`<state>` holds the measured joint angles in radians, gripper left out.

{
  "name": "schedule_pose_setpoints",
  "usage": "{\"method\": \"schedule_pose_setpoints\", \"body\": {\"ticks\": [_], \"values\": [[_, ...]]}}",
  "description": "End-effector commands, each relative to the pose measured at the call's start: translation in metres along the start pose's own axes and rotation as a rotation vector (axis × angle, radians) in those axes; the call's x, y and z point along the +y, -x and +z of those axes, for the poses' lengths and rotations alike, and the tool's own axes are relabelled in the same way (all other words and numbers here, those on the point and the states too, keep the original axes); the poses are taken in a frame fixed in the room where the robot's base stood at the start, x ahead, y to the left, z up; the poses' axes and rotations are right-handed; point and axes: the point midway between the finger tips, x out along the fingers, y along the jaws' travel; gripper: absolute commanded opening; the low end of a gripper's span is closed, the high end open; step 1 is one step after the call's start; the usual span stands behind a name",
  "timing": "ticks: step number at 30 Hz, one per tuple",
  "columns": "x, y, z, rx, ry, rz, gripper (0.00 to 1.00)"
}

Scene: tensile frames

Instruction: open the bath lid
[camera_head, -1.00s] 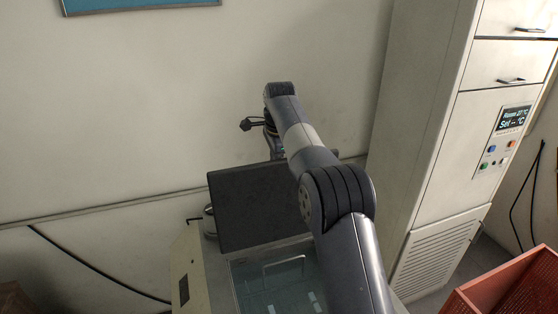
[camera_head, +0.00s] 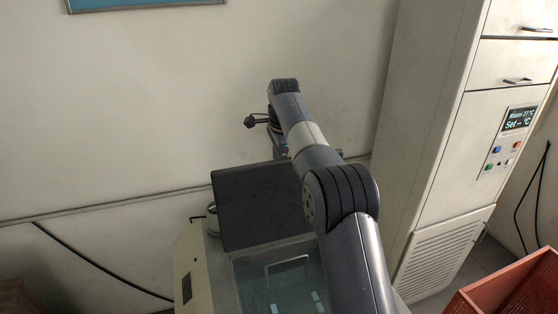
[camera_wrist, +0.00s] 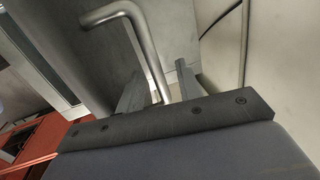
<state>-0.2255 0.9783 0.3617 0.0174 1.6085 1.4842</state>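The bath (camera_head: 196,285) stands low in the head view, with clear liquid and a wire handle inside its opening. The dark bath lid (camera_head: 262,205) stands raised and steeply tilted at the back of the opening. My arm reaches over its right side, and the gripper is largely hidden in the head view. In the wrist view my gripper (camera_wrist: 160,68) has its two fingers apart. A bent metal handle (camera_wrist: 147,42) passes between them, with visible gaps. I cannot tell whether either finger touches it.
A tall pale cabinet (camera_head: 440,130) with a display stands to the right of the arm. A red crate (camera_head: 505,285) is at the lower right. The wall is close behind the lid, with a black cable (camera_head: 95,265) at the left.

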Motion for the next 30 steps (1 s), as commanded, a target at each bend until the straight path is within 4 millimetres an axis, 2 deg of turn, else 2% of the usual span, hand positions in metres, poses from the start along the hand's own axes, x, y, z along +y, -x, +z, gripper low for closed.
{"method": "schedule_pose_setpoints", "body": {"ticks": [7,12,18,30], "values": [[-0.001,0.043,0.000,0.000,0.000,-0.003,0.34],[0.000,0.057,0.000,0.000,0.000,-0.001,0.34],[0.000,0.065,0.000,0.000,0.000,0.001,0.34],[0.001,0.062,0.000,0.000,0.000,0.002,0.34]]}}
